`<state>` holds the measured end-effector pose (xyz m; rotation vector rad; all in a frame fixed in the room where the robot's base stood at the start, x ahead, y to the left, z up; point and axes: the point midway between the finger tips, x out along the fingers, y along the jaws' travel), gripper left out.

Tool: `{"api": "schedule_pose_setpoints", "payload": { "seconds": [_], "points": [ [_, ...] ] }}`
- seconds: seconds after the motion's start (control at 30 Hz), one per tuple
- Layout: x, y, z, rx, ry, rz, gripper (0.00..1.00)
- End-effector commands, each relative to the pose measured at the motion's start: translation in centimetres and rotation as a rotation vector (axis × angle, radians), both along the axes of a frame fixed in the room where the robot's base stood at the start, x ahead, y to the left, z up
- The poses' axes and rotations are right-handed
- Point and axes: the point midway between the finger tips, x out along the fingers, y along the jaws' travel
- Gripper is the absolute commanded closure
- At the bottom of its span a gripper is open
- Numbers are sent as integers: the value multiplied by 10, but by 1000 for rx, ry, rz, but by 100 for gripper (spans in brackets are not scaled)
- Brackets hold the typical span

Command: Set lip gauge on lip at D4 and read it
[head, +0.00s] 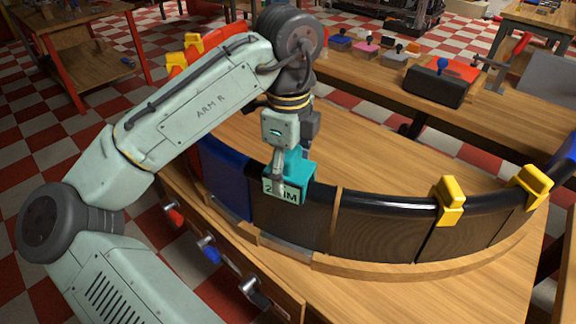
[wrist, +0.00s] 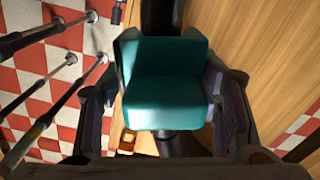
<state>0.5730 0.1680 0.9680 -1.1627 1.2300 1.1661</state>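The lip gauge (head: 295,168) is a teal block with a pale face whose partly covered marking seems to end in "MM". My gripper (head: 281,180) is shut on it, with finger pads against both sides in the wrist view (wrist: 165,95). The gauge (wrist: 165,80) is over the black lip (head: 385,205) of the curved duct wall, between the blue panel and a wooden rib. In the wrist view, the lip (wrist: 160,18) runs beneath the gauge. I cannot tell whether the gauge touches the lip. No D4 mark is legible, and no reading can be made out.
Yellow clips (head: 451,201) (head: 532,186) sit on the lip to the right, with others (head: 193,42) at the far left. A blue panel (head: 226,182) is left of the gauge. Handled tools (head: 207,241) stick out below the bench front. The bench inside the curve (head: 385,158) is clear.

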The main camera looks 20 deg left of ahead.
Motion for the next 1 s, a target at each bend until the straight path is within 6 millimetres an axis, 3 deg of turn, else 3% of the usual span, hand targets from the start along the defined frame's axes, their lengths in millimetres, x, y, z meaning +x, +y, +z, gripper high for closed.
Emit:
{"api": "schedule_pose_setpoints", "payload": {
  "seconds": [0.3,0.67,0.77,1.0],
  "points": [
    [0,0,0,0,0,0,20],
    [0,0,3,1,0,1,20],
    [0,1,12,3,-1,2,20],
    [0,1,61,6,-2,4,20]
  ]
}}
